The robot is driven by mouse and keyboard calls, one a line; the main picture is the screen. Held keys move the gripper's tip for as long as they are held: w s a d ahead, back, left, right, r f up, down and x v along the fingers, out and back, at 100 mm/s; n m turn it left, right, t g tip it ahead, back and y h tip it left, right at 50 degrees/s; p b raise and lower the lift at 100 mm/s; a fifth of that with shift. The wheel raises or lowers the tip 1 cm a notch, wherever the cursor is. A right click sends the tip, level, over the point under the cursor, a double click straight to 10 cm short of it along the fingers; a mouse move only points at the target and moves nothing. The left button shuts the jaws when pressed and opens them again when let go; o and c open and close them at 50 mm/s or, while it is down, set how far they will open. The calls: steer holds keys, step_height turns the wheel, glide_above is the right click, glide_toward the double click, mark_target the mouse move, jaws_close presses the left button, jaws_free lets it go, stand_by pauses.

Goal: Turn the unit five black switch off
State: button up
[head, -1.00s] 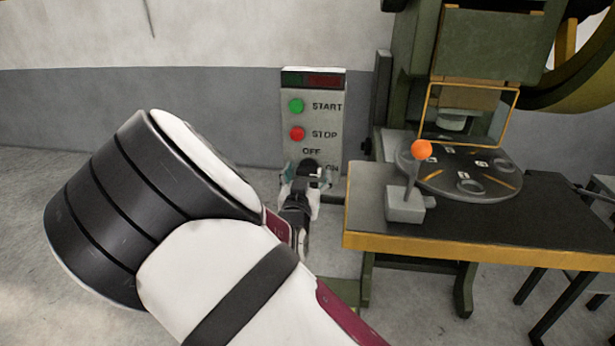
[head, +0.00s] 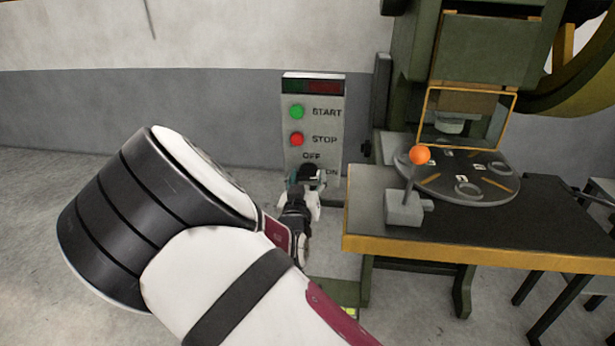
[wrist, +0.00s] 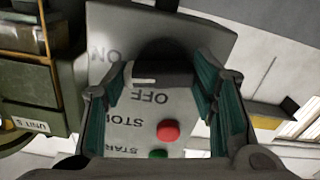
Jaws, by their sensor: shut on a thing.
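The black switch (wrist: 165,68) is a rotary knob low on the grey control panel (wrist: 180,112). My gripper (wrist: 160,80) is shut on the black switch, with a teal-padded finger on each side of it. The wrist view shows the panel upside down. A white mark shows on the knob near the OFF label (wrist: 147,97); the ON label (wrist: 105,53) lies up and left of it. I cannot tell exactly which position the mark points to. In the head view my gripper (head: 305,186) covers much of the knob and part of ON.
A green START button (head: 297,112) and red STOP button (head: 297,139) sit above the switch. A press table (head: 480,241) with an orange-balled lever (head: 420,155) stands close on the right. A UNIT 5 label (wrist: 31,125) shows on the green machine.

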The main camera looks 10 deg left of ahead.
steer(key=n+p, duration=0.2)
steer(key=n, duration=0.2)
steer(key=shift+r+n+p, duration=0.15)
steer(key=shift+n+p, duration=0.15)
steer(key=shift+p, duration=0.1)
steer(key=n+p, duration=0.1)
steer(key=n, duration=0.2)
steer(key=shift+a+n+p, duration=0.1)
steer(key=shift+n+p, duration=0.2)
steer(key=shift+p, duration=0.1)
steer(key=n+p, duration=0.1)
steer(key=n, duration=0.2)
steer(key=shift+n, duration=0.3)
steer(key=shift+n+p, duration=0.4)
steer(key=shift+n, duration=1.5)
steer(key=o, duration=1.1)
steer(key=shift+o, duration=0.2)
steer(key=s, duration=1.2)
steer(key=shift+a, duration=0.25)
